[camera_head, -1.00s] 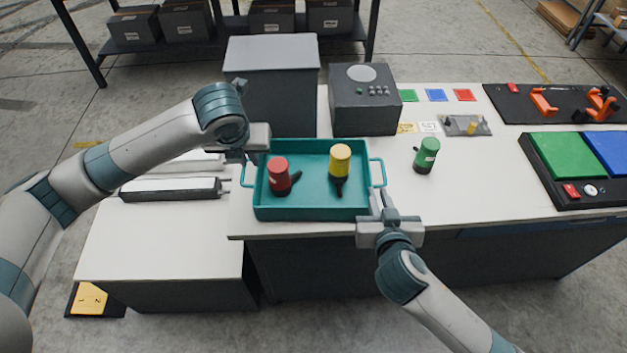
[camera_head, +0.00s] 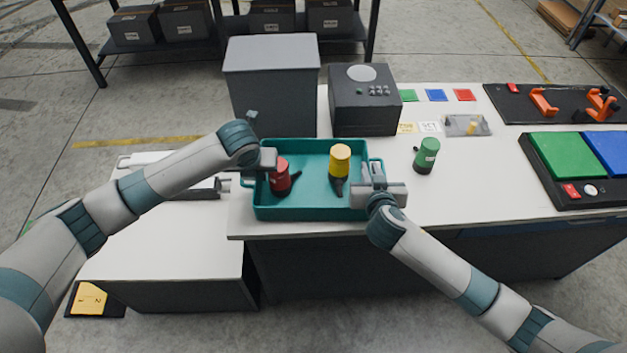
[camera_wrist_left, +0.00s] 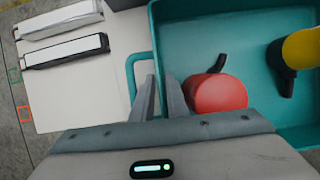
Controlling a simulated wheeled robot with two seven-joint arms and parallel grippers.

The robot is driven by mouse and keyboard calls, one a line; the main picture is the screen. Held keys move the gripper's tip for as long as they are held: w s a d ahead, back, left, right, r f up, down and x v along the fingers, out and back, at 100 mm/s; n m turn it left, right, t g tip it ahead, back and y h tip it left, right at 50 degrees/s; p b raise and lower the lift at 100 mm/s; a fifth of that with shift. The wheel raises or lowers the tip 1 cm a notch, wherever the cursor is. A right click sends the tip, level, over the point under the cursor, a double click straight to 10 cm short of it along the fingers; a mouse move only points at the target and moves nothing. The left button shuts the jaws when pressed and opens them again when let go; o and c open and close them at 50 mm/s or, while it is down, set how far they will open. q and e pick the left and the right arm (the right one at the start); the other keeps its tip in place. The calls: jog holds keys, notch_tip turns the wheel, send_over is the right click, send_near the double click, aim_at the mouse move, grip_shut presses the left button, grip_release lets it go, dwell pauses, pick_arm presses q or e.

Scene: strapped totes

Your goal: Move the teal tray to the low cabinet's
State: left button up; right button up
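The teal tray (camera_head: 315,209) sits on the white worktop, holding a red canister (camera_head: 281,176) and a yellow canister (camera_head: 340,162) with black nozzles. My left gripper (camera_head: 266,172) is at the tray's left handle. In the left wrist view, its fingers (camera_wrist_left: 160,98) are parted and point down around the tray's left side wall, beside the handle (camera_wrist_left: 131,75). My right gripper (camera_head: 372,174) is at the tray's right side, its fingers apart around the right wall and handle; contact is unclear. The low cabinet (camera_head: 165,255) with a white top stands lower, at left.
A green canister (camera_head: 426,156) stands right of the tray. A dark box with a round top plate (camera_head: 364,105) and a tall grey bin (camera_head: 270,95) stand behind it. Long white-topped bars (camera_wrist_left: 66,50) lie on the low cabinet's far part. Its near top is clear.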

pick_arm(q)
grip_shut()
pick_arm(e)
grip_shut()
dwell(1.2)
pick_arm(q)
jog(key=shift+w+r+p, duration=0.15)
jog(key=shift+r+p, duration=0.15)
pick_arm(e)
jog(key=shift+w+r, duration=0.1)
jog(key=shift+r, duration=0.2)
